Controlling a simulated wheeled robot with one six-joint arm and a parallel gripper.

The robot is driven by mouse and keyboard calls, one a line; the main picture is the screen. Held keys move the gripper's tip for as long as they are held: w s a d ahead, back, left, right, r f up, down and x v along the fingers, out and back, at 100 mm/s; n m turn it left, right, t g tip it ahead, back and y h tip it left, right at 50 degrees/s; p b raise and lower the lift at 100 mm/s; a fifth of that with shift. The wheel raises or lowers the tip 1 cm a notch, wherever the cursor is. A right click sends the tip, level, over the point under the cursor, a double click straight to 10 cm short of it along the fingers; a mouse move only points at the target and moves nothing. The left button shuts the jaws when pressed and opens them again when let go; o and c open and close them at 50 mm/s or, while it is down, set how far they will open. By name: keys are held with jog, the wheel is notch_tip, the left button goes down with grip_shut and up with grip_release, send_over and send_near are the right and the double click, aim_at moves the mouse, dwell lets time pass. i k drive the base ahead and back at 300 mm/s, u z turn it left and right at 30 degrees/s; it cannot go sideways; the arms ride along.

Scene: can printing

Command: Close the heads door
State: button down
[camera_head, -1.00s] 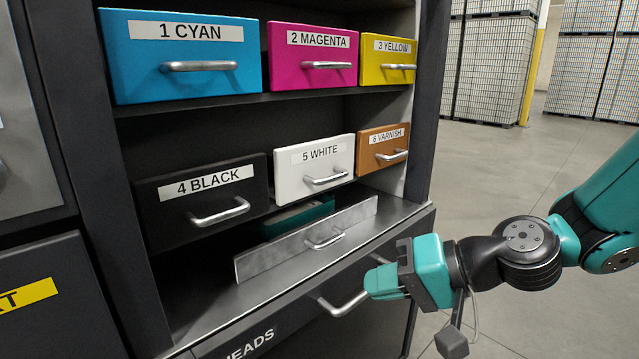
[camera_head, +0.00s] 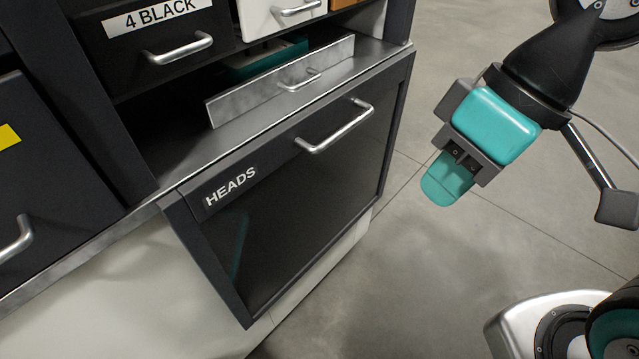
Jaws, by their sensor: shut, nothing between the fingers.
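The heads door (camera_head: 300,215) is the dark panel labelled HEADS in the lower middle of the head camera view. A bent metal handle (camera_head: 335,135) is on its upper right part. My gripper (camera_head: 440,196) is right of the door, apart from the panel and handle. Its teal fingers are together and point down-left, with nothing between them.
Above the door is a metal ledge (camera_head: 195,155) with a low metal drawer front (camera_head: 280,82). The black drawer (camera_head: 165,50) and white drawer (camera_head: 285,22) are above. Another handled front (camera_head: 30,215) is at the left. Open grey floor (camera_head: 400,270) lies right of the cabinet.

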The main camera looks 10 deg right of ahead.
aim_at(266, 213)
jog(key=z, duration=0.05)
jog(key=k, duration=0.5)
jog(key=z, duration=1.4)
jog(key=i, duration=0.95)
jog(key=u, duration=1.7)
